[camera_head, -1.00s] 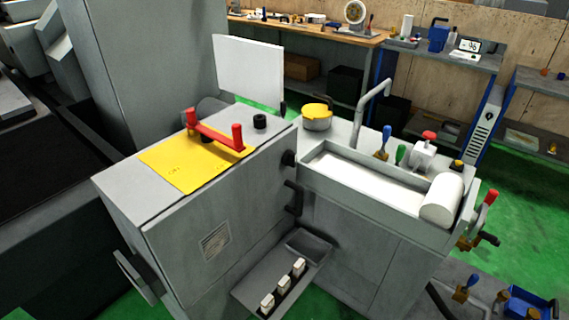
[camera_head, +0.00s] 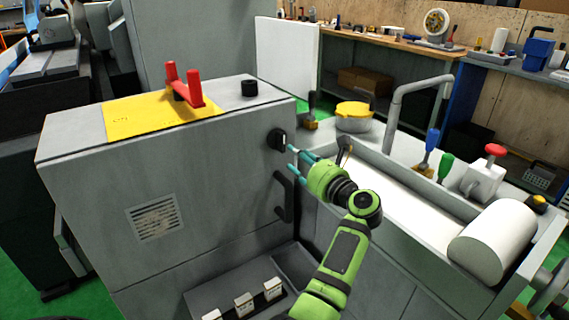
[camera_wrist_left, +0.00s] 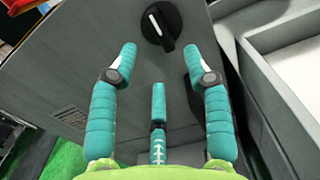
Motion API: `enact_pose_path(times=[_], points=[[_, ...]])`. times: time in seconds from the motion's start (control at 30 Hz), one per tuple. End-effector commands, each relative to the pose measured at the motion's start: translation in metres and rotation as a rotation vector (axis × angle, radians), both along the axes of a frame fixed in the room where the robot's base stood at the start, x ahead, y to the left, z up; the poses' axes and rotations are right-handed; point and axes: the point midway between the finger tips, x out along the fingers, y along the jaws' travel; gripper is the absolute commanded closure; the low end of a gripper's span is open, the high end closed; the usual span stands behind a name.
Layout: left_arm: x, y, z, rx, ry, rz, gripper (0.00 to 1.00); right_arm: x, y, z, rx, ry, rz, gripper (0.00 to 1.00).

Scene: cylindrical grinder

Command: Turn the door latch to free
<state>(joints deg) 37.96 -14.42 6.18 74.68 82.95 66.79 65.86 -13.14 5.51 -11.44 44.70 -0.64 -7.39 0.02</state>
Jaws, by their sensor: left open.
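The door latch (camera_head: 277,139) is a round black knob with a raised bar, near the upper right edge of the grey cabinet door (camera_head: 225,190). In the left wrist view the latch (camera_wrist_left: 161,24) is at the top, and a white line on its bar slants from upper left to lower right. My left gripper (camera_head: 293,158), green with teal fingers, is open just in front of the latch and to its right. In the left wrist view the open fingers (camera_wrist_left: 159,50) straddle the space below the latch, apart from it. My right gripper does not show.
A black door handle (camera_head: 284,196) is below the latch. A yellow plate (camera_head: 150,117) and a red handle (camera_head: 185,88) are on the cabinet top. To the right stands a trough with a white roller (camera_head: 494,242), beside a grey bent pipe (camera_head: 397,105).

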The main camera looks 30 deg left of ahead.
Motion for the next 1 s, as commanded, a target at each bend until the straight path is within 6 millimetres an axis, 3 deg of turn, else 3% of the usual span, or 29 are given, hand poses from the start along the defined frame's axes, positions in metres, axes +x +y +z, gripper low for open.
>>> enact_pose_path(times=[0.43,0.83,0.93,0.97,1.0], points=[[0.022,0.056,0.003,-0.011,-0.011,0.006,0.51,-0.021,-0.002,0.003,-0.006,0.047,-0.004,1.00],[0.026,0.064,0.001,-0.012,-0.009,0.005,0.51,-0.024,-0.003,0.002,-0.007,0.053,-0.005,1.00],[0.026,0.064,0.001,-0.012,-0.009,0.005,0.91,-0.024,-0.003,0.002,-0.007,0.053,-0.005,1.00],[0.026,0.064,0.001,-0.012,-0.009,0.005,1.00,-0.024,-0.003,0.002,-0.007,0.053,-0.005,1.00],[0.026,0.064,0.001,-0.011,-0.009,0.005,1.00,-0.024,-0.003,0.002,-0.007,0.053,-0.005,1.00]])
